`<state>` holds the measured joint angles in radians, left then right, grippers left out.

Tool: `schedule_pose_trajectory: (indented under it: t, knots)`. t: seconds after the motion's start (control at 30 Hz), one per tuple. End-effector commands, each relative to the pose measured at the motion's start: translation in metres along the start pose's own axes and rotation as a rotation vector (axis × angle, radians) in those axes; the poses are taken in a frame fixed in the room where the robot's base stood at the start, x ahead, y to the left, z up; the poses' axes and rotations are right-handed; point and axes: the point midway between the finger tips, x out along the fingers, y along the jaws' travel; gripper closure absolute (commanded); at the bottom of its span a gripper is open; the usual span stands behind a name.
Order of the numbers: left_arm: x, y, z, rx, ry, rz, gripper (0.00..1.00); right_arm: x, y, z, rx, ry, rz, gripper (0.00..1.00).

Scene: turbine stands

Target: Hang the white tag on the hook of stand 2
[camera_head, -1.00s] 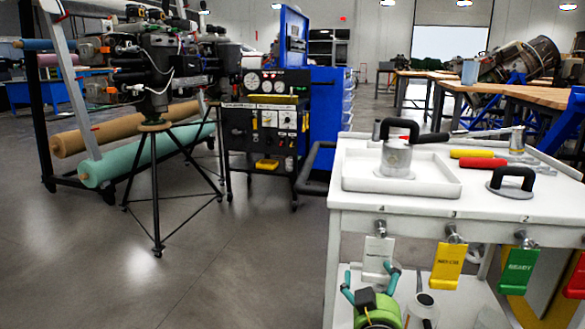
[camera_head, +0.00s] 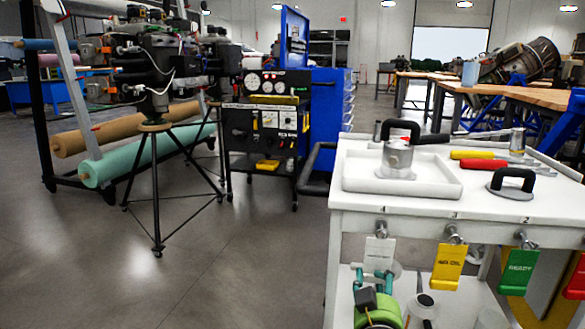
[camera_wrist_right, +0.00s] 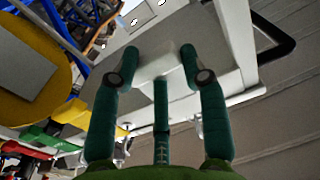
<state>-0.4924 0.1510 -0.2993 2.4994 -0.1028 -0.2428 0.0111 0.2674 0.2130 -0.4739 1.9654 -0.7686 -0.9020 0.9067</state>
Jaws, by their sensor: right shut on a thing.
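The white tag (camera_head: 379,252) hangs upright below the leftmost hook (camera_head: 381,229) on the front edge of the white cart (camera_head: 420,208). My right gripper (camera_head: 374,271), with teal fingers, is shut on the tag's lower part. A turbine-like machine stands on a black tripod stand (camera_head: 155,185) at the left. My left gripper is not in view.
A yellow tag (camera_head: 448,267), a green tag (camera_head: 518,272) and a red tag (camera_head: 576,276) hang to the right. The cart top holds a white tray (camera_head: 355,190) and several tools. A black gauge cart (camera_head: 265,125) stands behind. The floor at left front is clear.

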Motion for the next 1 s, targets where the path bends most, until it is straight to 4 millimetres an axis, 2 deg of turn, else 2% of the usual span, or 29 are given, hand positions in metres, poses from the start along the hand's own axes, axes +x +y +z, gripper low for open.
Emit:
schedule_pose_trajectory:
  t: [0.03, 0.73, 1.0]
  knots:
    - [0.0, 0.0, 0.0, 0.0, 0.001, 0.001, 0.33, 0.001, 0.007, 0.011, -0.008, -0.024, 0.019, 1.0]
    - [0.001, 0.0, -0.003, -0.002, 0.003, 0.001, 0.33, -0.018, 0.003, 0.006, -0.006, -0.013, 0.01, 1.0]
    - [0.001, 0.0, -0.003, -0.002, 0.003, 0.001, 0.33, -0.019, 0.002, 0.005, -0.005, -0.012, 0.009, 1.0]
